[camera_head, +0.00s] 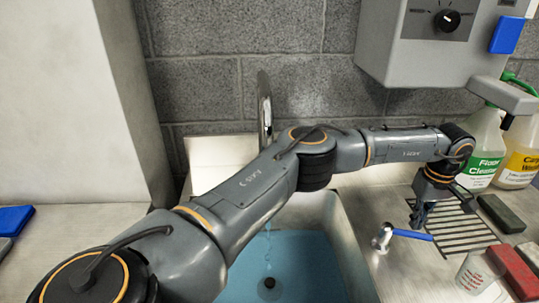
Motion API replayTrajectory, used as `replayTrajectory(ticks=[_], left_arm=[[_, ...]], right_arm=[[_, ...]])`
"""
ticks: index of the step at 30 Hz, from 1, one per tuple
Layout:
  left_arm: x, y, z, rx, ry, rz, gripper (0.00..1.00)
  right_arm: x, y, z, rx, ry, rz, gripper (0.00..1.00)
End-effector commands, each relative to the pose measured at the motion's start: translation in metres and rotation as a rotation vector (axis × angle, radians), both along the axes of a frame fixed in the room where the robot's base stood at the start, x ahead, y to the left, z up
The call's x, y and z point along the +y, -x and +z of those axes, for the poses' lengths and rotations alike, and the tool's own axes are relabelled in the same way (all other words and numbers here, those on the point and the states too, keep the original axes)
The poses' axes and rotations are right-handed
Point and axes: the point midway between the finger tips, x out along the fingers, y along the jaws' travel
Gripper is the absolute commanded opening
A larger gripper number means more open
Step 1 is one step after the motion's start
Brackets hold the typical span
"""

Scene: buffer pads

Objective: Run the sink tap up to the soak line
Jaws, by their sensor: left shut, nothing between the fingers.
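The steel sink (355,262) sits at the bottom centre and holds blue water (300,262). A dark round drain (269,283) shows through the water. The curved metal tap spout (264,100) rises behind my left arm, and a thin stream of water (268,230) falls into the sink. The tap's blue lever (412,235) points right from its chrome base (382,238). My left gripper (417,222) is shut and empty, just above the lever; I cannot tell whether they touch. My arm hides part of the sink and spout. I cannot make out a soak line. My right gripper is out of view.
A grey dispenser box (420,50) hangs on the wall. Floor cleaner (482,150) and another bottle (522,155) stand at the right.

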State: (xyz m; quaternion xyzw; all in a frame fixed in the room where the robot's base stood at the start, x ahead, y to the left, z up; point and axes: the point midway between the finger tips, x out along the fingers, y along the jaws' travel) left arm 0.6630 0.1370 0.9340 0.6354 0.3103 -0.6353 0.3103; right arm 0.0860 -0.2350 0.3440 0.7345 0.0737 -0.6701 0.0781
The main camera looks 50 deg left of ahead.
Motion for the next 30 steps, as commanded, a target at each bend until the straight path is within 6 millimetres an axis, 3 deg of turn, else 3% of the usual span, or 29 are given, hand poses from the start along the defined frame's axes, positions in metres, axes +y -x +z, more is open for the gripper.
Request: replayTrajectory(ticks=[4, 12, 18, 26, 30], left_arm=[[-0.013, 0.011, 0.001, 0.001, 0.000, -0.003, 0.00], [-0.015, 0.012, 0.000, 0.001, 0.000, -0.001, 0.00], [-0.026, 0.028, 0.001, 0.001, 0.000, -0.003, 0.00], [-0.027, 0.029, 0.000, 0.001, 0.000, 0.000, 0.00], [-0.031, 0.041, 0.001, 0.001, 0.000, -0.003, 0.00]], right_arm=[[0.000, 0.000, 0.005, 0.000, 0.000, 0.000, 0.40], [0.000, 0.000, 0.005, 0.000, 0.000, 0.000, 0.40], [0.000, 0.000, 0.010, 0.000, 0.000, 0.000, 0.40], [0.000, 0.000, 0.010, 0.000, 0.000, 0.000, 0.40], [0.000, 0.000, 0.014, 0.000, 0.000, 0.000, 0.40]])
